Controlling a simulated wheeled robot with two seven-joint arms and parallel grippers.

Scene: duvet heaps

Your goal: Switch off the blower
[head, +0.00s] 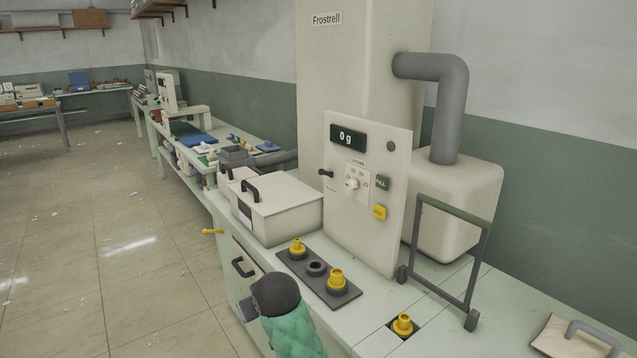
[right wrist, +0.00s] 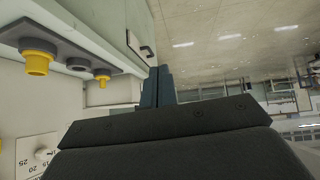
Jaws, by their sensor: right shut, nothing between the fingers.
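A cream control panel (head: 340,220) stands upright on the bench in the head view. It has a display reading "0 g" (head: 348,137), a black lever (head: 326,173) near its left edge, a white dial (head: 352,184), a green FILL button (head: 382,182) and a yellow button (head: 379,212). Which control belongs to the blower cannot be read. The dial also shows in the right wrist view (right wrist: 42,154). My right gripper (right wrist: 158,86) is shut and empty, apart from the panel, with the bench at its left in that view. My left gripper is out of view.
A grey pipe (head: 452,100) runs from the tall Frostrell cabinet (head: 350,60) to a cream housing (head: 460,205). A dark plate (head: 318,285) with yellow nozzles, a lidded box (head: 277,205) and a metal frame (head: 482,260) crowd the bench. Open floor lies left.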

